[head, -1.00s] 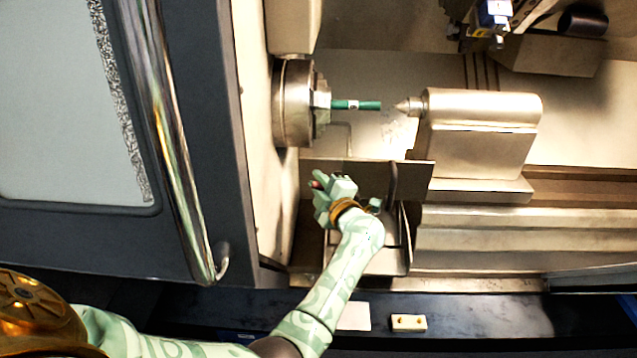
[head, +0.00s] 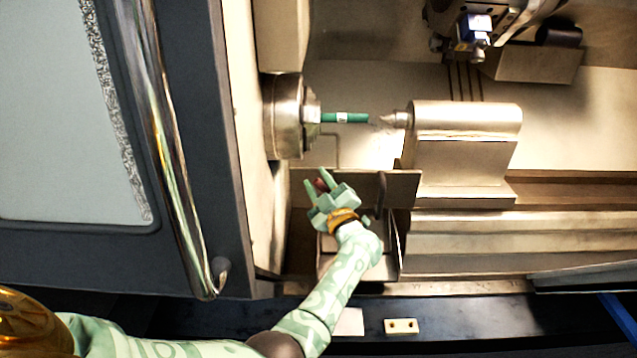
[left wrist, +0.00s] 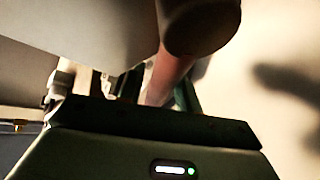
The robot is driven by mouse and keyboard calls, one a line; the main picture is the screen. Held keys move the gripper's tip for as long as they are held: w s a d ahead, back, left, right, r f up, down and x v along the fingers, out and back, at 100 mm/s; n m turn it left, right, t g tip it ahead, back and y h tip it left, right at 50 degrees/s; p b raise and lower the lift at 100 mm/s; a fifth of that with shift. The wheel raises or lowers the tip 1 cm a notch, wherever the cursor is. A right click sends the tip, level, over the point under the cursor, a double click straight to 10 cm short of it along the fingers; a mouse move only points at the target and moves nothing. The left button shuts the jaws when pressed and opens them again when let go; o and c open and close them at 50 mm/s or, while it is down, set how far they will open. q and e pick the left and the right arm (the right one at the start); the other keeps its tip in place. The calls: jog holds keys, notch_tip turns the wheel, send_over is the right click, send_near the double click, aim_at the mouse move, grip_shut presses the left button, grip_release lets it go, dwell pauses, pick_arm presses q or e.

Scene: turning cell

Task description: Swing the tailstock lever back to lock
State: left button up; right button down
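The tailstock (head: 468,118) is a metal block with a rounded top at right of centre, its pointed tip facing left towards a green bar (head: 343,118). I cannot make out a lever on it. My left gripper (head: 318,182) is below the chuck, left of the tailstock and apart from it. A small red thing (head: 320,184) sits between its fingers. In the left wrist view a reddish rod (left wrist: 165,77) fills the gap between the dark fingers, so they look closed on it. I cannot tell whether it is the lever. My right gripper is out of view.
The chuck (head: 284,115) holds the green bar. A metal panel (head: 403,188) and a dark curved handle (head: 382,194) are close to the gripper. The tool turret (head: 480,25) hangs at the upper right. The door handle (head: 165,150) runs down the left.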

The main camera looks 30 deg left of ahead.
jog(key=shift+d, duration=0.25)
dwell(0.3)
